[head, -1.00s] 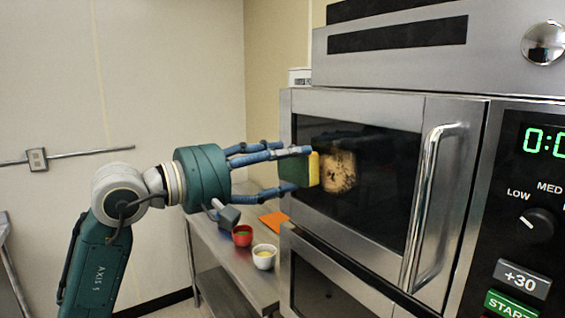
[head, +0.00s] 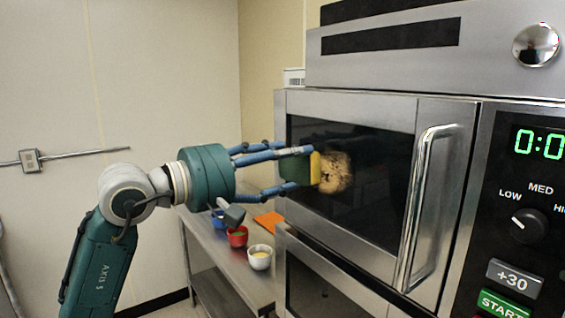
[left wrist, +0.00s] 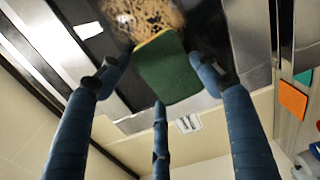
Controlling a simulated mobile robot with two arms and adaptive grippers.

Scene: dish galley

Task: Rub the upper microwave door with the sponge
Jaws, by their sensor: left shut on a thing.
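The upper microwave door (head: 385,150) has a dark window in a steel frame, with a vertical bar handle (head: 418,208) at its right. A brown, speckled stain (head: 336,172) marks the window; it also shows in the left wrist view (left wrist: 150,14). My left gripper (head: 298,168) is shut on a green and yellow sponge (head: 315,168). The sponge's yellow side faces the door at the stain's left edge and seems to touch the glass or nearly so. In the left wrist view the sponge (left wrist: 168,70) sits between the blue fingers. My right gripper is not in view.
A lower microwave door (head: 325,285) is below. A steel counter (head: 215,255) at the back holds a red bowl (head: 237,238), a white bowl (head: 260,258), a blue bowl (head: 217,218) and an orange sheet (head: 269,219). A control panel (head: 525,215) is at the right.

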